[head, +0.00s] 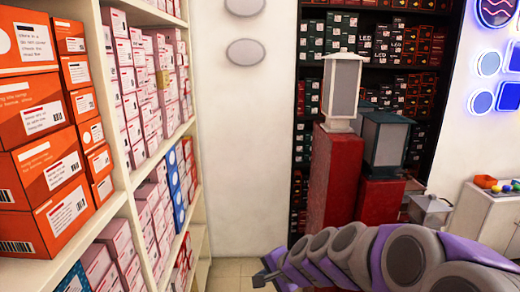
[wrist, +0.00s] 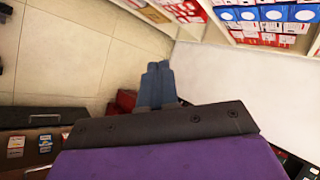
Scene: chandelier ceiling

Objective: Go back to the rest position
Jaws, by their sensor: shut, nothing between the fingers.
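My purple and grey arm reaches in from the lower right of the head view. My gripper (head: 264,278) is at its left end, low in the picture, over the tiled floor and partly cut by the bottom edge. In the wrist view the two blue-grey fingers of my gripper (wrist: 158,68) lie side by side, shut and empty. They point over beige floor tiles and touch nothing that I can see.
White shelves (head: 124,184) of orange, pink and blue boxes line the left. Red pedestals (head: 332,178) carry a white lantern (head: 343,88) and a dark lantern (head: 387,140) behind my arm. A white cabinet (head: 486,222) stands at right. Tiled floor (wrist: 75,50) is open near the fingers.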

